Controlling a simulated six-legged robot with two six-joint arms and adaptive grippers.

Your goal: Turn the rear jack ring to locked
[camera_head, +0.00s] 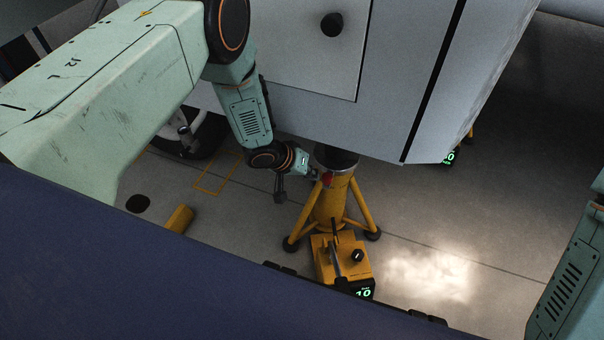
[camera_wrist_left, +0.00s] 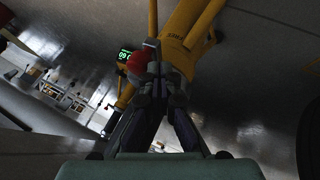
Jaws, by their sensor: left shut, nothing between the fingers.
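A yellow tripod jack (camera_head: 332,208) stands under the pale grey body, with a dark collar (camera_head: 336,157) at its top. A small red part (camera_head: 327,180) shows on the jack's upper left side. My left gripper (camera_head: 316,174) is at that red part, beside the jack's top. In the left wrist view the jack (camera_wrist_left: 188,30) runs up and away, and the red part (camera_wrist_left: 140,68) lies by the tips of my shut left gripper (camera_wrist_left: 160,88). I cannot tell whether they touch. The ring's markings are not readable. My right gripper is out of view.
A yellow pump unit (camera_head: 340,258) with a lever and green display stands at the jack's foot. The grey body (camera_head: 300,90) hangs close above. A wheel (camera_head: 195,135) is at left, and another display (camera_head: 449,157) at right. The floor right of the jack is clear.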

